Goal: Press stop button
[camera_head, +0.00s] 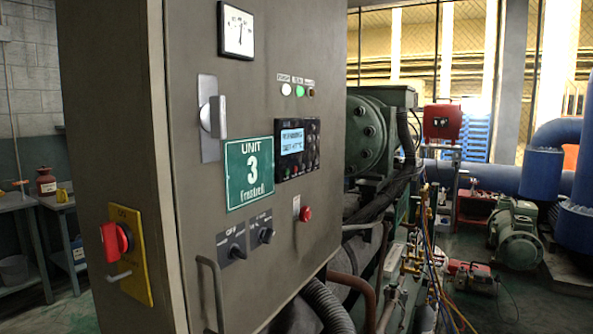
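A small round red button (306,213) sits low on the right part of the grey control cabinet's front (205,180). Nothing covers the button. A controller (297,148) with a lit blue-white display and small buttons is above it. A green sign (250,174) reads "UNIT 3" and is left of the controller. Neither of my grippers shows in the head view.
A red rotary switch (117,240) on a yellow plate is on the cabinet's left side. Two black knobs (238,250) and a bar handle (211,290) stick out from the front. Pipes, hoses and a green compressor (372,130) crowd the cabinet's right edge.

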